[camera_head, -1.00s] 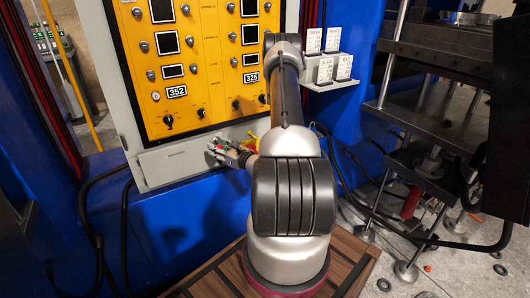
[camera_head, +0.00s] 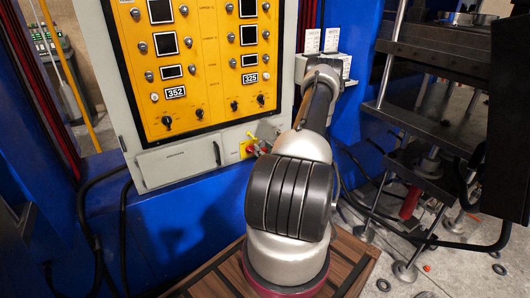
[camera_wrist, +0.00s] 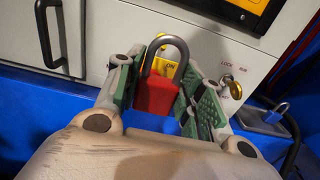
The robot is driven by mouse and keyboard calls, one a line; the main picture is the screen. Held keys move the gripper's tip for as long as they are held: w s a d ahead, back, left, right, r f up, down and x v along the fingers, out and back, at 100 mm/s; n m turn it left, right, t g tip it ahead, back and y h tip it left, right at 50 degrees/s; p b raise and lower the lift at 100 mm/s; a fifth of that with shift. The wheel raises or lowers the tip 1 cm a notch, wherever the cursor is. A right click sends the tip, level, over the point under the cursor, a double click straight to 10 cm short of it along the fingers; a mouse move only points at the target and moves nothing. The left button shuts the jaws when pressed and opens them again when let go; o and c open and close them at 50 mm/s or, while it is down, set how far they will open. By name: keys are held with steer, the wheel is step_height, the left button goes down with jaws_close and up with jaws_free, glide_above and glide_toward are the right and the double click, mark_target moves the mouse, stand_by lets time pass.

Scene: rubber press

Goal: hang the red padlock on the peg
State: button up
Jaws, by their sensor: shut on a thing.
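The red padlock (camera_wrist: 156,96) is between the green-padded fingers of my gripper (camera_wrist: 154,92) in the wrist view. I cannot make out the peg with certainty.
A black handle (camera_wrist: 51,32) is on the cabinet to the left. A brass key (camera_wrist: 231,82) sticks out to the right, beside lettering. A grey piece with a loop (camera_wrist: 268,118) is farther right. White cards (camera_head: 331,40) stand on a holder behind my arm.

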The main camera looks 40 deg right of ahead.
steer(key=f+x, duration=0.1)
steer(key=x, duration=0.6)
steer(key=shift+f, duration=0.25)
stand_by(0.4)
steer(key=shift+w, duration=0.1)
stand_by(0.4)
steer(key=o, duration=1.2)
steer(key=shift+c, duration=0.2)
